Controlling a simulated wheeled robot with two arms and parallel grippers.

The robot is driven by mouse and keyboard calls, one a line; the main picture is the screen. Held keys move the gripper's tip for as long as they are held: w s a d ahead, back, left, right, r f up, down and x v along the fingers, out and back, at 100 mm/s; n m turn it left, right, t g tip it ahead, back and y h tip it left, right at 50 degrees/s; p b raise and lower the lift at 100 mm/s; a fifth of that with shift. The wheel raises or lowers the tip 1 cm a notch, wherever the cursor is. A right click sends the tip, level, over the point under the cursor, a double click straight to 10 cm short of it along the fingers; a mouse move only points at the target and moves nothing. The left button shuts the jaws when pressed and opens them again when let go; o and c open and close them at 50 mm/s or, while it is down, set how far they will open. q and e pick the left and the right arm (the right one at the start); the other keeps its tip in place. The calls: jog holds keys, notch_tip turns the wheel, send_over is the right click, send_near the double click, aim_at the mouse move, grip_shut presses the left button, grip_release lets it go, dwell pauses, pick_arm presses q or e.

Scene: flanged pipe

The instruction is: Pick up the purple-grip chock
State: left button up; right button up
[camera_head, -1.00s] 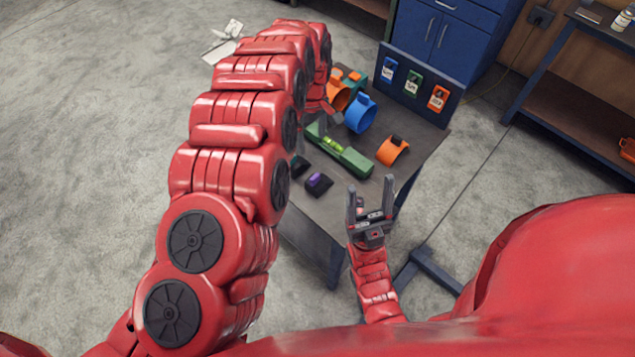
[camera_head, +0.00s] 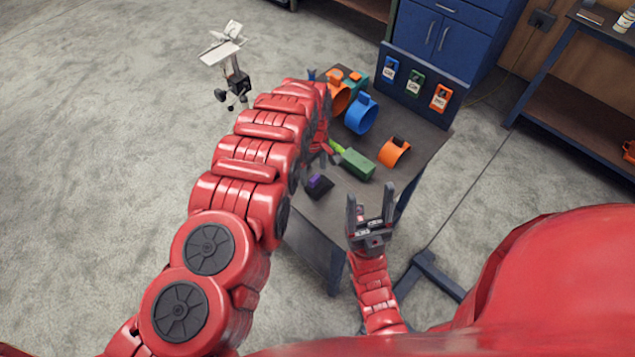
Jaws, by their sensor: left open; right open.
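The purple-grip chock (camera_head: 318,186), a dark block with a purple top, lies on the near left part of the table. My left gripper (camera_head: 319,158) points down just beyond the chock, open, its fingers small and partly hidden by my own red arm. I see nothing between its fingers, and a gap to the chock cannot be judged exactly. My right gripper (camera_head: 370,207) is open and empty, fingers up, in front of the table's near right edge.
An orange clamp (camera_head: 395,151), a blue ring (camera_head: 361,114) and an orange ring (camera_head: 337,94) stand farther back. A panel with coloured tags (camera_head: 415,84) borders the table (camera_head: 345,212). A wheeled stand (camera_head: 234,75) is at back left.

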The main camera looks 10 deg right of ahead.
aim_at(314, 178)
pick_arm(q)
jog(key=shift+s+f+p, duration=0.15)
jog(key=shift+f+p, duration=0.05)
jog(key=shift+f, duration=0.3)
jog(key=shift+s+f+p, duration=0.15)
jog(key=shift+f, duration=0.35)
jog(key=shift+w+d+f, duration=0.1)
jog(key=shift+f, duration=0.65)
grip_shut()
